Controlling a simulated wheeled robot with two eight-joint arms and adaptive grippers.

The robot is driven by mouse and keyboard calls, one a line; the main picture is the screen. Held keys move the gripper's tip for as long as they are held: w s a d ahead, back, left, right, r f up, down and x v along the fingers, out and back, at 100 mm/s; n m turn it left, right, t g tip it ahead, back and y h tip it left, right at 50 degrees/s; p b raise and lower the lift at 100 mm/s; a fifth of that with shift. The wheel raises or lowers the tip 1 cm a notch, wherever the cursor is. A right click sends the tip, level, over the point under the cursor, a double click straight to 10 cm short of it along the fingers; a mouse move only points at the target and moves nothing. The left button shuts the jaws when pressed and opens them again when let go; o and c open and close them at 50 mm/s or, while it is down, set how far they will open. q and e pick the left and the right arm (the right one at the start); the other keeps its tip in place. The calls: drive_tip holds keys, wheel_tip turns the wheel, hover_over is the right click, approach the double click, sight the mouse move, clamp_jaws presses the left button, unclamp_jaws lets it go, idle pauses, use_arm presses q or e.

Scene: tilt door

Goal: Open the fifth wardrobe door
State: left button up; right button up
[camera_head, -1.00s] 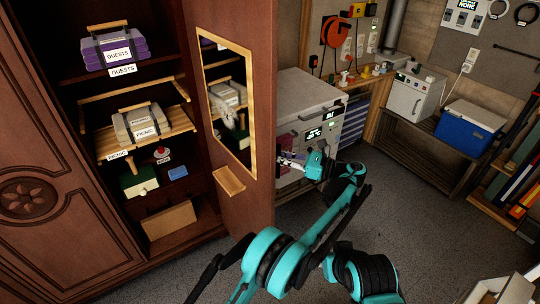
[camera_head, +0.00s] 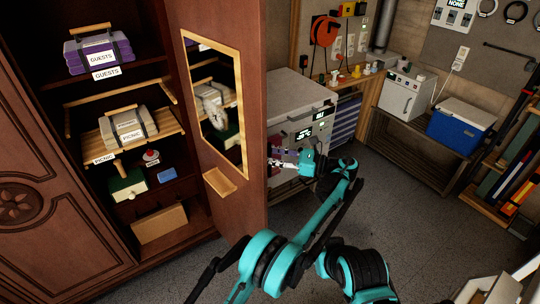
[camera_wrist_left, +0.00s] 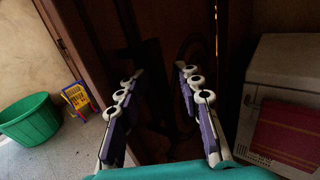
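A dark brown wardrobe door (camera_head: 215,60) stands swung open beside lit shelves. Its inner face carries a gold-framed mirror (camera_head: 213,100) and a small wooden ledge (camera_head: 220,181). I cannot tell which number this door has. A closed carved door (camera_head: 35,190) is at the left. My left gripper (camera_head: 276,163) is just right of the open door's free edge, pointing left. In the left wrist view, its fingers (camera_wrist_left: 159,78) are apart with nothing clearly between them, and dark wood lies beyond. Contact with the door cannot be made out. My right gripper is not in view.
A grey-white machine (camera_head: 300,95) stands close behind the door and gripper. Shelves hold a purple bundle (camera_head: 95,52), a grey bundle (camera_head: 128,122) and boxes. A blue cooler (camera_head: 460,128) is at the right. The wrist view shows a green tub (camera_wrist_left: 30,122). Floor in the middle is clear.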

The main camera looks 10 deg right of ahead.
use_arm(q)
drive_tip(key=shift+w+a, duration=0.1)
wheel_tip(320, 180, up, 10)
idle(0.4)
drive_tip(key=shift+r, duration=0.1)
